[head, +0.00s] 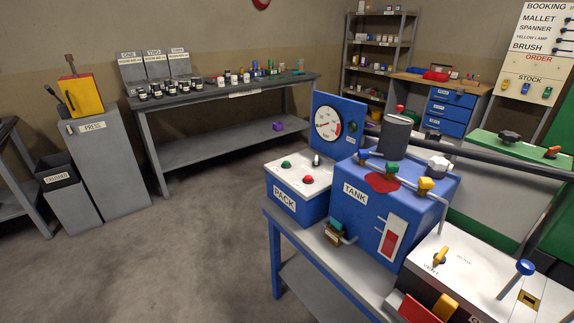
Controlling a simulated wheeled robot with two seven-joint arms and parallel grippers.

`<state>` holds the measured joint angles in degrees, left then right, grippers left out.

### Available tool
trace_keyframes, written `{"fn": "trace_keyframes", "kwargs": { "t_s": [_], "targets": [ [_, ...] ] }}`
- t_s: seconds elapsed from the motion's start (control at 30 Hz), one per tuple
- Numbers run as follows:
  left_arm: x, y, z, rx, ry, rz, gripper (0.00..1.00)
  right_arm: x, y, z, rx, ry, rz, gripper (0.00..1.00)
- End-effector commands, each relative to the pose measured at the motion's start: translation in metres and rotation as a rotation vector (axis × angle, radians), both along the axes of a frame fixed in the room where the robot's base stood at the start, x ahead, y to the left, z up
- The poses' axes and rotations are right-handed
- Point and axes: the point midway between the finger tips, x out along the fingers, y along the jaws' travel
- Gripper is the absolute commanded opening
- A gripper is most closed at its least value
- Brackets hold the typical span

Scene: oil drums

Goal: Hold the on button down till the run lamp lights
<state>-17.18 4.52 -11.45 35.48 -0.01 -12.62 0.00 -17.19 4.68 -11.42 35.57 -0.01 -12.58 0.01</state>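The blue power unit marked PACK (284,201) stands on a blue-framed bench in the head view. Its pale top carries a green button (286,164) and a red button (309,179). A small dark lever (316,160) stands behind them. No gripper touches either button. A blue panel (340,106) behind holds a round dial (327,124) and small round fittings at its right side. Neither of my grippers is in view.
The blue TANK (360,215), with coloured valves and a dark cylinder (395,136), stands close right of PACK. A white-topped unit (450,272) with levers is at front right. Floor left of the bench is clear. A parts bench (225,95) stands behind.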

Motion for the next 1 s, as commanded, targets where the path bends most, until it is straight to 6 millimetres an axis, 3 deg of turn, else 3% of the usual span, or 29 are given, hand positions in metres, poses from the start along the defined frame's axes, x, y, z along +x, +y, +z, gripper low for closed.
{"fn": "trace_keyframes", "kwargs": {
  "t_s": [0.13,0.17,0.33,0.37,1.0],
  "targets": [
    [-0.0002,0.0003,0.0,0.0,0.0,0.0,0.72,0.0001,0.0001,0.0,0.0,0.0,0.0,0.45],
    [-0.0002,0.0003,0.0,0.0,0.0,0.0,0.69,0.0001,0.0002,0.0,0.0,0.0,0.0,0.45],
    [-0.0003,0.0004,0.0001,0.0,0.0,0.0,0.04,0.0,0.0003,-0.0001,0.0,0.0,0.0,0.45],
    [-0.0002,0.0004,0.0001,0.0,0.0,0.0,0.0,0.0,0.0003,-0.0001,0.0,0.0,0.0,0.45],
    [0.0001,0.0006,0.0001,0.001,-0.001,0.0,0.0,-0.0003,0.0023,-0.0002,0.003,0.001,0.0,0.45]
  ]
}}
